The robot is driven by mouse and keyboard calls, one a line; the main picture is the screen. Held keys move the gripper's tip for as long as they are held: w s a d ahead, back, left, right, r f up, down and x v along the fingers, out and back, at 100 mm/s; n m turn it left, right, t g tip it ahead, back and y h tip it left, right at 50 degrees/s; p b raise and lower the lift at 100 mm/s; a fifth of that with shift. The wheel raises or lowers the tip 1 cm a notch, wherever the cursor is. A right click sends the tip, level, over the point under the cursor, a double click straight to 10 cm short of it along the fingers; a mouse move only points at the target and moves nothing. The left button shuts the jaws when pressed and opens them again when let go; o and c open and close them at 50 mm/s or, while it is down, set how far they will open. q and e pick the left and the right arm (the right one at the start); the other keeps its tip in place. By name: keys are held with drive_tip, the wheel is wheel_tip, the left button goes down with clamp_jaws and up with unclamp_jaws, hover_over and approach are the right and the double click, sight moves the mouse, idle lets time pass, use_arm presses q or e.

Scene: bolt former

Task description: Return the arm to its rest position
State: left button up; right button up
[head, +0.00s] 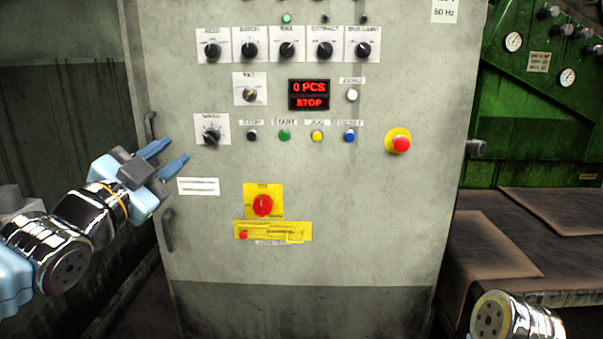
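My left gripper (174,158) is at the left side of the grey control cabinet (330,200), in front of it, below and left of the speed knob (211,136). Its two blue fingers are spread apart, with nothing visible between them. My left arm (90,215) comes in from the lower left. Part of my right arm (515,318) shows at the bottom right edge. My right gripper is out of the picture.
The cabinet carries several knobs, push buttons, a red emergency stop (400,144) and a red rotary switch (263,205) on yellow. The display (309,95) reads 0 PCS, STOP. Door handles (168,230) are near my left gripper. A green machine (545,110) stands right.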

use_arm(q)
drive_tip(key=w+d+f+n+g+y+p, duration=0.1)
drive_tip(key=w+d+f+n+g, duration=0.15)
drive_tip(key=f, duration=0.75)
drive_tip(key=w+d+f+n+g+p, duration=0.1)
drive_tip(key=w+f+n+g, duration=0.15)
drive_tip(key=f, duration=0.75)
drive_tip(key=w+d+f+n+g+y+p, duration=0.1)
drive_tip(key=w+d+f+g, duration=0.15)
drive_tip(key=f, duration=0.75)
drive_tip(key=s+d+f+n+g+p, duration=0.1)
drive_tip(key=s+f+n+g, duration=0.35)
drive_tip(key=f, duration=0.85)
drive_tip(key=s+d+f+n+g+p, duration=0.1)
drive_tip(key=s+f+g+p, duration=0.1)
drive_tip(key=s+f, duration=0.8)
drive_tip(key=s+d+f+n+g, duration=0.1)
drive_tip(key=s+f+n+g, duration=0.2)
drive_tip(key=s+f, duration=0.7)
drive_tip(key=shift+s+f+g+y+p, duration=0.35)
drive_tip(key=shift+s+g, duration=0.2)
drive_tip(key=shift+g, duration=0.15)
